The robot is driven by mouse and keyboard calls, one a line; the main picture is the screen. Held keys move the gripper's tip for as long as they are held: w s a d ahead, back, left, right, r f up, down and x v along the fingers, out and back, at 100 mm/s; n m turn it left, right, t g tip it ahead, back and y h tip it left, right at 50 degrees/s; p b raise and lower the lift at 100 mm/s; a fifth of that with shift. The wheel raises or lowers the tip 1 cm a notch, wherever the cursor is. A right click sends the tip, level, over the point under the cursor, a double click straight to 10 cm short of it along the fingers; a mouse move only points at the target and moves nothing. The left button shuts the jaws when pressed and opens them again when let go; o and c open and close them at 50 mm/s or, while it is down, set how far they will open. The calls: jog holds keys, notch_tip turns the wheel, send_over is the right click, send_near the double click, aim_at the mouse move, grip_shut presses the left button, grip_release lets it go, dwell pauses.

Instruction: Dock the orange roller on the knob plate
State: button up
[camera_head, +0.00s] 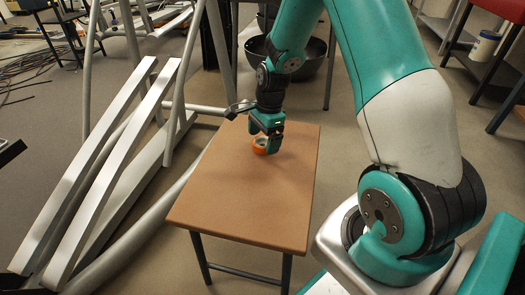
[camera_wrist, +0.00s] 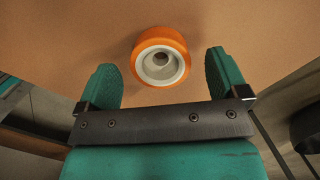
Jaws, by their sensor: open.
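The orange roller (camera_head: 260,146) rests on the brown tabletop, under my gripper (camera_head: 267,143). In the wrist view the roller (camera_wrist: 160,40) has an orange outer ring and a pale hub with a hole in the middle. My gripper (camera_wrist: 168,80) is open there, with one teal finger to the left of the roller and one to the right. The roller lies between and a little beyond the fingertips, with gaps on both sides. I cannot make out a knob plate in either view.
The small brown table (camera_head: 245,205) is otherwise bare, with free room toward its front. Silver metal beams (camera_head: 95,170) and tubes stand close to its left. Dark bowls (camera_head: 300,65) are behind it. A white bucket (camera_head: 485,45) stands on a shelf at the far right.

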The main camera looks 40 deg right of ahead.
jog(key=shift+a+f, duration=0.1)
jog(key=shift+f, duration=0.8)
jog(key=shift+r, duration=0.1)
jog(key=c, duration=1.1)
jog(key=shift+o, duration=0.2)
notch_tip(320, 180, up, 20)
jog(key=p, duration=0.8)
jog(key=a+f+n+g, duration=0.1)
jog(key=a+f+n, duration=0.4)
jog(key=n, duration=0.5)
notch_tip(320, 180, up, 16)
jog(key=n+g+h+p, duration=0.15)
jog(key=n+p, duration=0.75)
jog(key=p, duration=2.1)
send_over(263, 142)
jog(key=s+a, duration=0.4)
jog(key=a, duration=0.4)
jog(key=shift+r+t, duration=0.15)
jog(key=shift+t, duration=0.1)
